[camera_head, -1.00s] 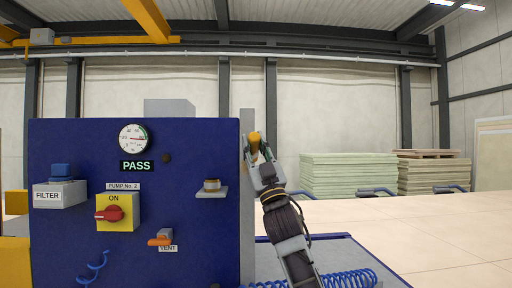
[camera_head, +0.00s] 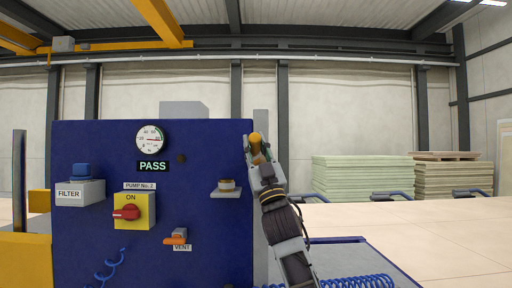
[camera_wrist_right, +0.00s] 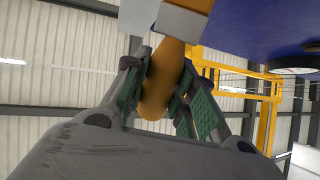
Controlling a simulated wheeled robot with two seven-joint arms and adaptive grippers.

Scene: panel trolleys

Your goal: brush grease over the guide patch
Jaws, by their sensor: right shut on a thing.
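The blue panel (camera_head: 205,245) stands in front of me, with a grey upright rail (camera_head: 260,240) along its right edge. My right gripper (camera_head: 256,150) is at the upper part of that rail, shut on the brush's yellow-orange handle (camera_head: 256,138). In the right wrist view the handle (camera_wrist_right: 158,95) sits between the green finger pads, with a pale block beyond its upper end. I cannot make out bristles, grease or the guide patch, nor whether the brush touches anything. A small jar (camera_head: 227,184) sits on a panel shelf. My left gripper is out of view.
The panel carries a gauge (camera_head: 150,139), a filter box (camera_head: 80,193), a red switch (camera_head: 127,212) and an orange vent lever (camera_head: 175,239). Blue coiled hose (camera_head: 357,283) lies at the lower right. Board stacks (camera_head: 362,175) stand far behind; floor at right is open.

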